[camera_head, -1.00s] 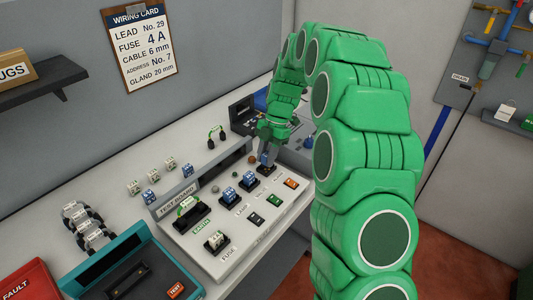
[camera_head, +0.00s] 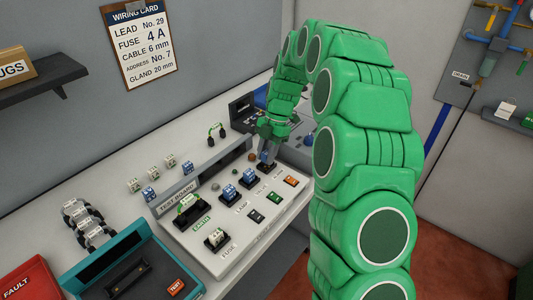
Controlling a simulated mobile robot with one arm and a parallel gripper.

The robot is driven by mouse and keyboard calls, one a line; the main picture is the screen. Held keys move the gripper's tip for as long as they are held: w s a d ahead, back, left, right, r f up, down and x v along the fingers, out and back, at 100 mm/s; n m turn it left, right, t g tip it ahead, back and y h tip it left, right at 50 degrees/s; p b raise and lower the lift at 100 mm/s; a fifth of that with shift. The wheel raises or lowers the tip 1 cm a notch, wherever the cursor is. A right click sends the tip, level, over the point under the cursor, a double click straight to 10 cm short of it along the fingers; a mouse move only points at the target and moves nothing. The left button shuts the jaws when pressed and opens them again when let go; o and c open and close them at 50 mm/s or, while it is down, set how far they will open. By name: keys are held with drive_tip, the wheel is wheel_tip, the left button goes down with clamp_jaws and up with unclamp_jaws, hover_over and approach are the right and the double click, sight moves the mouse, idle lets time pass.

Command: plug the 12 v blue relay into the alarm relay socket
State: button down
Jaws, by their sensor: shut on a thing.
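My gripper (camera_head: 266,153) points down over the rightmost socket (camera_head: 267,167) of the back row on the test board (camera_head: 176,225). It is shut on a small blue relay (camera_head: 264,157), which is mostly hidden by the fingers. The relay is at or just above the socket; I cannot tell whether it is seated. The label by this socket is too small to read. Two other blue relays sit in sockets to its left, one (camera_head: 249,176) nearer and one (camera_head: 230,192) farther left.
An earth lead (camera_head: 187,204) and a fuse (camera_head: 215,237) sit on the board's left part. Spare white and blue blocks (camera_head: 150,194) stand behind the board. A teal tester (camera_head: 128,268) stands at front left. A wiring card (camera_head: 142,48) hangs on the wall.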

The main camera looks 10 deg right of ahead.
drive_tip(key=shift+s+f, duration=0.1)
drive_tip(key=shift+f, duration=1.05)
idle(1.9)
drive_tip(key=c, duration=1)
unclamp_jaws()
drive_tip(key=shift+f, duration=0.1)
drive_tip(key=shift+c, duration=0.6)
drive_tip(key=shift+o, duration=1)
drive_tip(key=shift+r, duration=3.85)
